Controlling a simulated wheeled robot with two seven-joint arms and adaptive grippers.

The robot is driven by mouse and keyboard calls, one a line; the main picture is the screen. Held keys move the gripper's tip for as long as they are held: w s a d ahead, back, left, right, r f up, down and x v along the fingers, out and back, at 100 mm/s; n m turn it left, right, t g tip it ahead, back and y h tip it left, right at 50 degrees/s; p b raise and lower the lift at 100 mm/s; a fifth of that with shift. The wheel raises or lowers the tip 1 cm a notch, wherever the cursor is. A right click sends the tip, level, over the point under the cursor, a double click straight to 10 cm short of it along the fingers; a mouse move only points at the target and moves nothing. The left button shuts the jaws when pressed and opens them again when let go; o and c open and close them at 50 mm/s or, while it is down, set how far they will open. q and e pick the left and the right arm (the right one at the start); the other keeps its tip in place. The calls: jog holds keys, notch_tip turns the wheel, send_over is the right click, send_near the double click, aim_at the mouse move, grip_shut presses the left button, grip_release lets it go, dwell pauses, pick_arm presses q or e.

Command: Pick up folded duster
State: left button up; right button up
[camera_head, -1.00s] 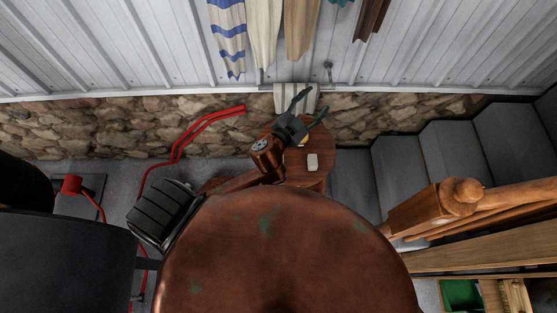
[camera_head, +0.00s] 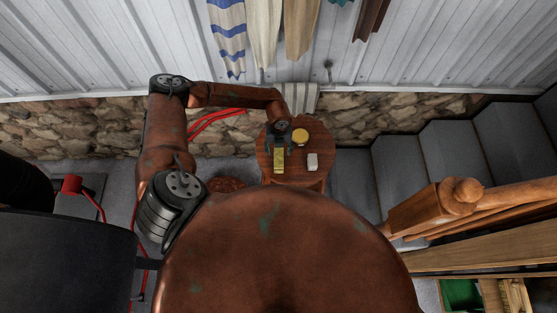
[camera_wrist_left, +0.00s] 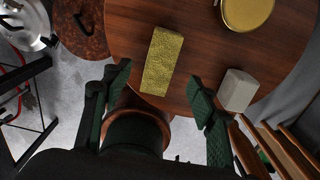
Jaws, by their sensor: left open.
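The folded duster (camera_head: 279,161) is a yellow, speckled, narrow rectangular thing lying flat on a round wooden table (camera_head: 297,176). It also shows in the left wrist view (camera_wrist_left: 161,62), on the table top (camera_wrist_left: 205,40). My left gripper (camera_head: 279,148) is over the table at the duster's far end, open and empty. In the left wrist view its fingers (camera_wrist_left: 158,76) are spread to either side of the duster's near part, apart from it; the height gap is hard to judge. My right gripper is not in view.
A round yellow tin (camera_head: 300,137) and a pale block (camera_head: 312,161) stand on the same table, right of the duster. A stone wall (camera_head: 400,118) lies behind, grey steps (camera_head: 461,149) to the right. Red tubing (camera_head: 213,121) is at the left.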

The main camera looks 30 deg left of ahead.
aim_at(279, 158)
pick_arm(q)
jog(key=f, duration=0.2)
jog(key=f+p, duration=0.1)
jog(key=f, duration=0.3)
jog(key=shift+s+d+f, duration=0.15)
jog(key=shift+s, duration=0.15)
jog(key=shift+f, duration=0.6)
jog(key=shift+c, duration=0.5)
jog(key=c, duration=1.1)
jog(key=shift+o, duration=0.2)
jog(key=shift+r, duration=0.1)
jog(key=shift+r, duration=0.55)
jog(key=s+d+r, duration=0.1)
jog(key=r, duration=0.1)
jog(key=s+d+r, duration=0.1)
jog(key=r, duration=0.1)
jog(key=s+d+r+b, duration=0.1)
jog(key=r, duration=0.2)
jog(key=shift+d, duration=0.15)
jog(key=s+d+r+b, duration=0.2)
jog(key=s+d+r, duration=0.2)
jog(key=s+d, duration=0.2)
jog(key=shift+s+d+r, duration=0.25)
jog(key=shift+d+r, duration=0.15)
jog(key=shift+d, duration=0.1)
